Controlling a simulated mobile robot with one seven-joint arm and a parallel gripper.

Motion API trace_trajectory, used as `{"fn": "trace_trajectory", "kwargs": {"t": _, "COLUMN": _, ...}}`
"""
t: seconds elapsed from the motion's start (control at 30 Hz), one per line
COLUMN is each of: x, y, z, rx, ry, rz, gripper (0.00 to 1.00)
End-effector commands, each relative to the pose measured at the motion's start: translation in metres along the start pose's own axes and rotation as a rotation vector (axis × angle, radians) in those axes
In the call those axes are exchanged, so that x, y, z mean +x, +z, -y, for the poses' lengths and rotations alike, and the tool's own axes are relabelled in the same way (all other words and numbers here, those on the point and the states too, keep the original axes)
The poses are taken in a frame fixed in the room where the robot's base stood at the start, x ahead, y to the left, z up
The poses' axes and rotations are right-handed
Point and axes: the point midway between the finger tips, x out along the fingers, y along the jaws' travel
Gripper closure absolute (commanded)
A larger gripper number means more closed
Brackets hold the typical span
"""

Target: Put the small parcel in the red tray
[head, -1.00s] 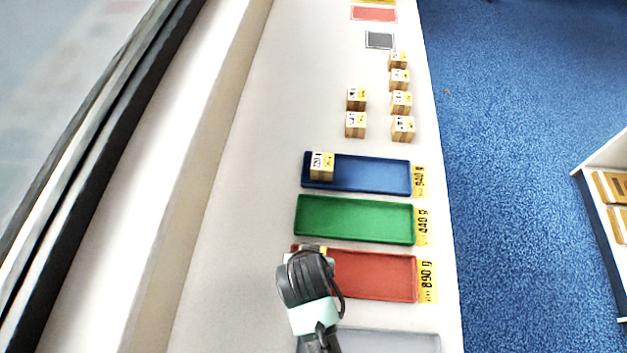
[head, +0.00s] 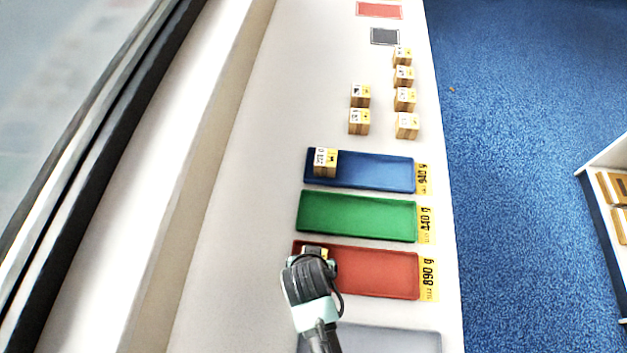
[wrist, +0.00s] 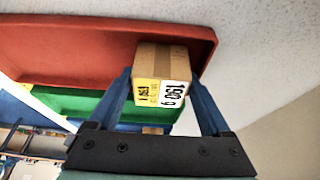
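The small parcel (wrist: 163,75), a brown box with a white and yellow label reading 190, is between the two fingers of my gripper (wrist: 161,88) in the wrist view. The fingers lie close along both its sides and appear shut on it. The red tray also shows behind the parcel in the wrist view (wrist: 70,50). Whether the parcel touches the tray floor is hidden.
An empty green tray (head: 360,216) and a blue tray (head: 380,172) holding one parcel (head: 325,161) lie beyond. A grey tray (head: 390,340) is nearer. Several parcels (head: 405,125) stand farther along the counter. A wall runs along the left.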

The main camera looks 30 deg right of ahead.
Motion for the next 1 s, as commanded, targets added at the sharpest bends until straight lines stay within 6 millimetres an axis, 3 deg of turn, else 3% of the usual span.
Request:
{"fn": "trace_trajectory", "kwargs": {"t": 0.27, "x": -0.015, "y": -0.002, "z": 0.0, "rx": 0.0, "ry": -0.001, "rz": -0.002, "gripper": 0.18}}
{"fn": "trace_trajectory", "kwargs": {"t": 0.7, "x": -0.097, "y": -0.002, "z": 0.0, "rx": 0.001, "ry": -0.001, "rz": -0.003, "gripper": 0.18}}
{"fn": "trace_trajectory", "kwargs": {"t": 1.0, "x": -0.122, "y": -0.002, "z": 0.0, "rx": 0.001, "ry": 0.0, "rz": -0.001, "gripper": 0.18}}
